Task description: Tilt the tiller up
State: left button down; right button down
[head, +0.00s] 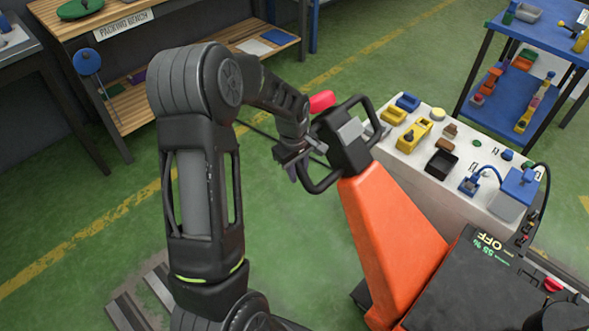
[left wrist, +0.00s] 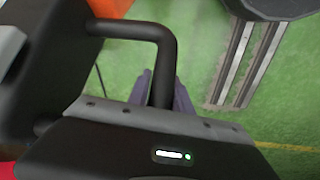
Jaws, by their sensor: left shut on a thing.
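The tiller is the orange arm (head: 385,230) of a pallet truck, topped by a black looped handle (head: 345,145) with a grey panel and a red part at its upper left. It leans up and to the left from the truck's black body. My left gripper (head: 308,165) is at the left loop of the handle, shut on its bar. In the left wrist view, the black handle bar (left wrist: 160,65) runs down between the gripper's fingers (left wrist: 165,100); the fingertips are partly hidden behind the bar and gripper body. My right gripper is not in view.
A white table (head: 425,190) with several small parts stands right behind the tiller. A blue shelf cart (head: 480,55) is at the upper right. A wooden packing bench (head: 120,105) stands at the back left. Green floor is open between them. A slatted grey pallet-like piece (head: 145,295) lies at lower left.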

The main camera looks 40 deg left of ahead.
pick_arm(q)
jog(key=s+d+r+y, duration=0.1)
jog(key=d+r+y, duration=0.1)
jog(key=d+r, duration=0.3)
jog(key=d+r+y, duration=0.2)
jog(key=d+r, duration=0.4)
jog(key=d, duration=0.8)
jog(key=shift+s+r, duration=0.25)
jog(key=shift+s, duration=0.1)
jog(key=shift+d, duration=0.1)
jog(key=c, duration=1.2)
grip_release()
jog(key=shift+o, duration=0.2)
jog(key=shift+r, duration=0.1)
jog(key=v, duration=0.7)
jog(key=shift+r, duration=0.3)
jog(key=shift+s+d, duration=0.1)
jog(key=shift+s, duration=0.1)
